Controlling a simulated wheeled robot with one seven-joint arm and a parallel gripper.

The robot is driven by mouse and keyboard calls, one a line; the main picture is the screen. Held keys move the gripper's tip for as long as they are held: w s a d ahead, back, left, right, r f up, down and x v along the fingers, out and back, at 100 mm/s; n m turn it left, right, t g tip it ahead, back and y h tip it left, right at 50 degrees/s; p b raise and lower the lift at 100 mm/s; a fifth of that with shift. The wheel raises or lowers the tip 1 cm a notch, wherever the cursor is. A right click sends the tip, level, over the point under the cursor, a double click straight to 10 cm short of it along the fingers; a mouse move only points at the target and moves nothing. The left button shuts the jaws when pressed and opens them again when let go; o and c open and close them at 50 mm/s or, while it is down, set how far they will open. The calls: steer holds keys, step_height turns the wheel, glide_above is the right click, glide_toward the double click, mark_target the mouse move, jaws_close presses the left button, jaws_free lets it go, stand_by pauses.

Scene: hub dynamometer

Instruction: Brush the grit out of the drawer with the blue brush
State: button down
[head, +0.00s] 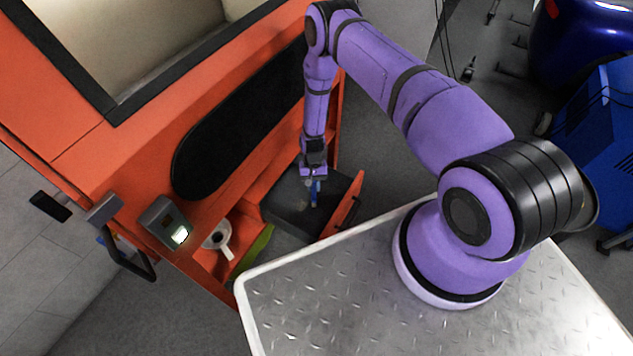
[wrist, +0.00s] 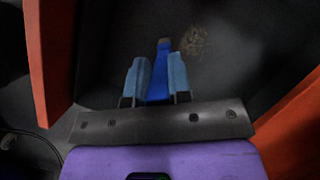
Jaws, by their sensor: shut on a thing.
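My gripper (head: 314,178) reaches down into the open drawer (head: 283,206), which has a dark floor and an orange front. In the wrist view my gripper's two pale blue fingers (wrist: 157,78) are shut on the blue brush (wrist: 161,60). The brush points away from the wrist, and its brownish tip is over the drawer floor. A small patch of tan grit (wrist: 195,41) lies on the dark floor, just right of the brush tip. I cannot tell whether the tip touches the floor. The grit is not clear in the head view.
The orange drawer front (head: 345,207) stands close to the right of my gripper. The orange cabinet rises on the left. A white funnel-like thing (head: 219,238) sits in an open bay nearer the front. A metal deck (head: 330,300) lies below right.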

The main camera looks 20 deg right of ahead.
steer(key=shift+s+a, duration=1.55)
steer(key=shift+a, duration=0.6)
steer(key=shift+w+d, duration=2.4)
steer(key=shift+w, duration=1.05)
steer(key=shift+s+a+f, duration=0.1)
steer(key=shift+s+a, duration=0.6)
steer(key=shift+a, duration=0.15)
steer(key=shift+s+a+f, duration=0.1)
steer(key=shift+s+a, duration=0.55)
steer(key=shift+a, duration=0.2)
steer(key=s+a, duration=0.2)
steer(key=a, duration=0.1)
steer(key=shift+r, duration=0.25)
steer(key=shift+r, duration=3)
